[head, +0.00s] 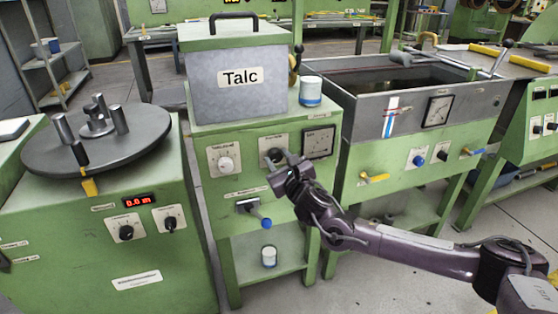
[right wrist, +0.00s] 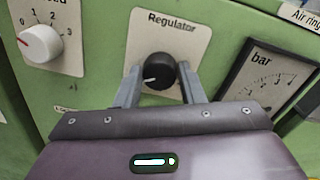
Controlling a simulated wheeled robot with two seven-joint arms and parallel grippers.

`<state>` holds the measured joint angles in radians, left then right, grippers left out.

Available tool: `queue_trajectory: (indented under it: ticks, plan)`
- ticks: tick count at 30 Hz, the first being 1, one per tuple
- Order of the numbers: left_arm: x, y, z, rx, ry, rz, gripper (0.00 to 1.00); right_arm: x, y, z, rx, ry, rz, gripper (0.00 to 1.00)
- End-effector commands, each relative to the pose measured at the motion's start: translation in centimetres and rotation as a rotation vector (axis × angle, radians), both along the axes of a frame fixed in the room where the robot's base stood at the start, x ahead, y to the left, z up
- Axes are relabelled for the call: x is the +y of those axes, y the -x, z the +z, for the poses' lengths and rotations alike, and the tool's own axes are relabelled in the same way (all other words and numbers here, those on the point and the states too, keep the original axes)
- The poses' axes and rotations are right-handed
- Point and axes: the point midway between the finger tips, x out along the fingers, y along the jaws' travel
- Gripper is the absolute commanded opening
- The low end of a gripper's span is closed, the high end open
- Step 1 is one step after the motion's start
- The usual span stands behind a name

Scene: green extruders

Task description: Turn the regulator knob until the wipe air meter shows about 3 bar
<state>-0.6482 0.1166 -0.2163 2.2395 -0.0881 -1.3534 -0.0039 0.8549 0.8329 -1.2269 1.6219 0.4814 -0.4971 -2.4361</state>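The black regulator knob (right wrist: 159,71) sits on a pale plate marked "Regulator" in the right wrist view. Its white pointer mark points left and slightly down. My right gripper (right wrist: 160,76) has one finger on each side of the knob, with narrow gaps seeming to show; contact is hard to tell. In the head view my right gripper (head: 281,165) partly covers the knob (head: 273,156). A square meter marked "bar" (right wrist: 268,78) is to the right, cut off by the frame; it also shows in the head view (head: 319,142). Its reading is unclear. My left gripper is out of view.
A white dial (right wrist: 40,43) is left of the knob. Another square gauge (head: 437,111) is on the metal tank at right. The "Talc" box (head: 240,95) stands above the panel.

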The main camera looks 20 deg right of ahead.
Motion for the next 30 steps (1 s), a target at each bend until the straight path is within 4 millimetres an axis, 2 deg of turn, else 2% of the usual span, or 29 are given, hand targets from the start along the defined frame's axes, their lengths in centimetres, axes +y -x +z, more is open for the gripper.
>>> queue_trajectory:
  ticks: [1, 5, 6, 17, 30]
  plan:
    - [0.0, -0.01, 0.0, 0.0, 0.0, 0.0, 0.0, -0.02, 0.01, -0.02, 0.0, 0.0, 0.0, 0.29]
    - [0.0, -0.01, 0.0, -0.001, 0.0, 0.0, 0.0, -0.02, 0.02, -0.03, 0.0, 0.0, 0.0, 0.12]
    - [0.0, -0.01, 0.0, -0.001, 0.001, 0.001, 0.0, -0.02, 0.02, -0.03, 0.0, 0.0, 0.0, 0.1]
    - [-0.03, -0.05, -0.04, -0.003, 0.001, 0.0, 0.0, -0.01, 0.05, -0.16, 0.005, -0.079, 0.0, 0.1]
    - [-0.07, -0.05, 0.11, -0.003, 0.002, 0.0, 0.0, 0.0, 0.06, -0.27, 0.02, -0.443, -0.001, 0.1]
